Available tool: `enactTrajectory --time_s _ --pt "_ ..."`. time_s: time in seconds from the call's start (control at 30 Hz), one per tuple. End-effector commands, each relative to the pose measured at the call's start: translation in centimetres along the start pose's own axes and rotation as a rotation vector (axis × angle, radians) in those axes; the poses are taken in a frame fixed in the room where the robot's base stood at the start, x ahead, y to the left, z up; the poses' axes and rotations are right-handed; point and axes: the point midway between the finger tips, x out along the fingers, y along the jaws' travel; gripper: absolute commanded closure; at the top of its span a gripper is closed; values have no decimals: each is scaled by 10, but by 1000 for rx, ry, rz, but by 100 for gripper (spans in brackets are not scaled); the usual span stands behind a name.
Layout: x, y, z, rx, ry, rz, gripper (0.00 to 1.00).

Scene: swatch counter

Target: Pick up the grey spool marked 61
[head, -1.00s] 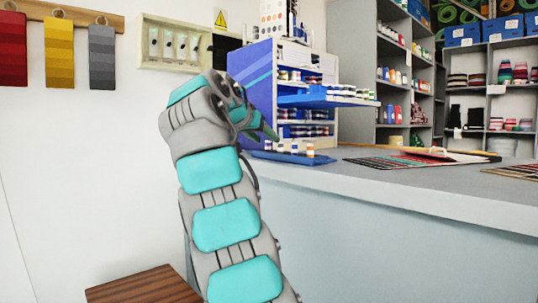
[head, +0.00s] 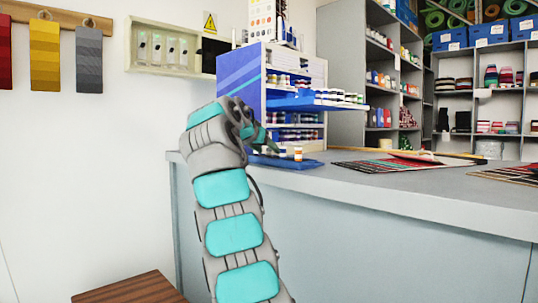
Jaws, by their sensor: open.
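My gripper (head: 268,144) is at the end of my grey and teal arm, in front of the blue and white cabinet and beside the blue tray (head: 287,164) on the counter. It is seen small and from behind and looks empty. I cannot make out a grey spool or any number 61; part of the tray is hidden behind my gripper.
The grey counter (head: 420,190) runs to the right, with dark swatch cards (head: 375,167) lying on it. A brown wooden surface (head: 130,290) is at lower left. Colour strips (head: 89,60) hang on the left wall. Tall shelves (head: 345,70) stand behind the counter.

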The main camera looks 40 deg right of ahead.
Motion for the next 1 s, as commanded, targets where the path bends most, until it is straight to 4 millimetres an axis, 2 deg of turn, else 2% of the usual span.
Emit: enactTrajectory --time_s 0.1,0.63,1.0 --pt "0 0 0 0 1 -1 41" --pt "-1 0 0 0 1 -1 100" --pt "-1 0 0 0 1 -1 100"
